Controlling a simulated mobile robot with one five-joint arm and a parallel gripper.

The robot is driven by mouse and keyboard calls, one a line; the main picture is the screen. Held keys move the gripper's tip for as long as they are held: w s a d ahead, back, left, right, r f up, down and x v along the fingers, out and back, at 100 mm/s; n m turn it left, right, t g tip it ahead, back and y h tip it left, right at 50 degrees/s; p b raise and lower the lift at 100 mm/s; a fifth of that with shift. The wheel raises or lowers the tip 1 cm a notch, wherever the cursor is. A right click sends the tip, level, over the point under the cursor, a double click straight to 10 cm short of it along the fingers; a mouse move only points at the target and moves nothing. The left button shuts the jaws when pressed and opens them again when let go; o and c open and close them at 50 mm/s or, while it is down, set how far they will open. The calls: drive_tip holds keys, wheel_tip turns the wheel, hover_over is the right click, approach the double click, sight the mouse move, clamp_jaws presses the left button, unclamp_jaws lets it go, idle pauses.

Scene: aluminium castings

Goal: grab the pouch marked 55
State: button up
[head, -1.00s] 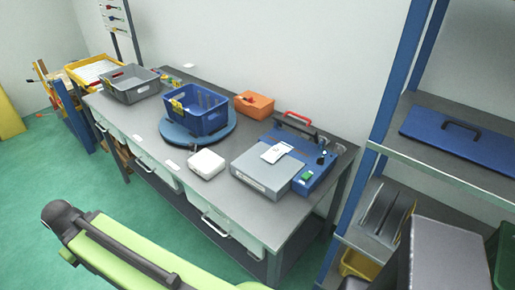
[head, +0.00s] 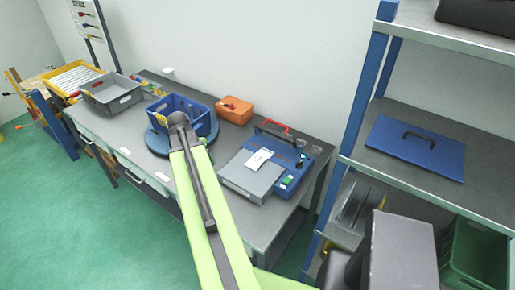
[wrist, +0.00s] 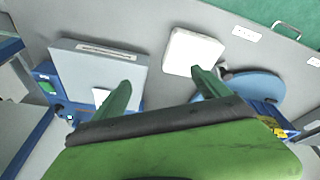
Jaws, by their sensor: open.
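No number 55 is legible in either view. A small flat white item (head: 259,160), which may be the pouch, lies on the grey flat box (head: 252,175) at the right of the bench. In the wrist view a white patch (wrist: 101,95) at the box's edge looks like the same item, partly hidden by a finger. My gripper (wrist: 160,76) is open and empty, its two green fingers spread above the bench between the grey box and a white box (wrist: 193,51). In the head view my arm hides the gripper and the white box.
A blue crate (head: 166,103) stands on a round blue turntable (head: 155,141). An orange box (head: 236,109) and a blue case (head: 300,167) with a red handle are on the bench. Blue-framed shelving (head: 362,105) stands close at right.

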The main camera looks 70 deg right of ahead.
drive_tip(key=s+d+r+m+g+h+p, duration=0.1)
drive_tip(key=s+d+r+m+p, duration=0.35)
drive_tip(key=s+d, duration=1.05)
drive_tip(key=m+b, duration=0.1)
drive_tip(key=b, duration=1.2)
hover_over(260, 156)
drive_tip(key=a, duration=0.3)
wheel_tip(260, 156, down, 10)
drive_tip(key=shift+w+d+f, duration=0.1)
drive_tip(key=shift+w+d, duration=0.05)
drive_tip(key=shift+d, duration=0.1)
drive_tip(key=b+x, duration=0.4)
drive_tip(key=x, duration=0.1)
drive_tip(key=shift+w+d+f+b, duration=0.1)
drive_tip(key=shift+d+b, duration=0.05)
drive_tip(key=shift+b, duration=0.25)
